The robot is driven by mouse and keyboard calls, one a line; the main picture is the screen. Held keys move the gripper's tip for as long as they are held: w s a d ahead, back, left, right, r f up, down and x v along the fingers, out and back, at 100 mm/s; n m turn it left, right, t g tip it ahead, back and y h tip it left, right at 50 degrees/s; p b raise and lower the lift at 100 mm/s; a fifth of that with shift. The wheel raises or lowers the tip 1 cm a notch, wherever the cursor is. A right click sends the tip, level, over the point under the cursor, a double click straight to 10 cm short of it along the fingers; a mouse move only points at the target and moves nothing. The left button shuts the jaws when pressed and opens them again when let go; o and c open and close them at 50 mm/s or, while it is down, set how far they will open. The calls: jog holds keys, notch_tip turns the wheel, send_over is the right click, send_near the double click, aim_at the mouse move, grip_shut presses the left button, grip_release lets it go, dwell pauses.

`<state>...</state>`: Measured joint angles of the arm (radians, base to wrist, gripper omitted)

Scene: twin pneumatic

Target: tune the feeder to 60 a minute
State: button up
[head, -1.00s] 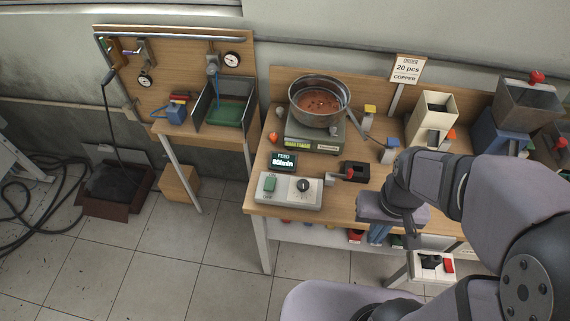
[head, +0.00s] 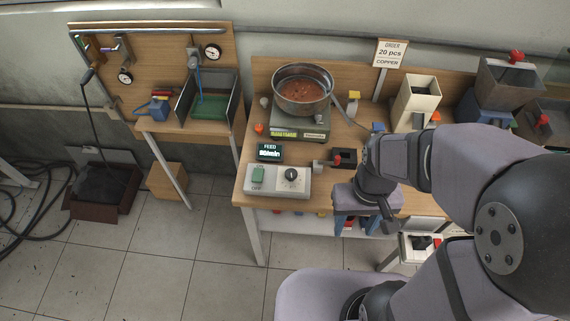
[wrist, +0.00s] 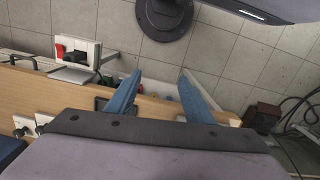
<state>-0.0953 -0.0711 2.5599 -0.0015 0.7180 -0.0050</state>
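The feeder control box (head: 277,190) is pale grey and stands at the front left of the workbench. It has a green switch (head: 257,174) on its left and a black knob (head: 291,174) on its right. Behind it, a small dark display (head: 269,152) reads FEED and what looks like 80/min; the first digit is blurred. The round metal feeder bowl (head: 302,92) holds copper-coloured pieces. My gripper (head: 356,226) is at the bench's front edge, right of the box and apart from it. In the wrist view its blue fingers (wrist: 160,78) are wide apart with nothing between them.
A black block with a red part (head: 345,158) stands between the box and my arm. An order sign (head: 389,54) reads 20 pcs copper. A cream hopper (head: 416,104) stands at the back right. A small white stand (head: 420,247) is below the front edge.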

notch_tip(320, 180, down, 4)
jog(key=a+n+g, duration=0.1)
jog(key=a+n, duration=0.1)
jog(key=a, duration=0.1)
jog(key=m+t+b, duration=0.1)
jog(key=m+b, duration=0.1)
send_over(291, 173)
jog(key=s+d, duration=0.2)
jog(key=s, duration=0.2)
jog(key=shift+w+a+f, duration=0.15)
jog(key=shift+a+f, duration=0.1)
jog(key=shift+f, duration=0.6)
jog(key=w+r+m, duration=0.1)
jog(key=w+a+r+m, duration=0.1)
jog(key=w, duration=0.1)
jog(key=w+r+m+t, duration=0.1)
jog(key=shift+w+a+r+m, duration=0.3)
jog(key=shift+a+r, duration=0.05)
jog(key=shift+a, duration=0.05)
jog(key=shift+r+m, duration=0.2)
jog(key=shift+m, duration=0.5)
jog(key=shift+s+m, duration=0.3)
jog(key=shift+m, duration=0.3)
jog(key=shift+s+d+m, duration=0.1)
jog(key=shift+d+m, duration=0.05)
jog(key=shift+m, duration=0.85)
jog(key=shift+f, duration=0.1)
jog(key=shift+f+p, duration=1.55)
jog(key=shift+f, duration=2.05)
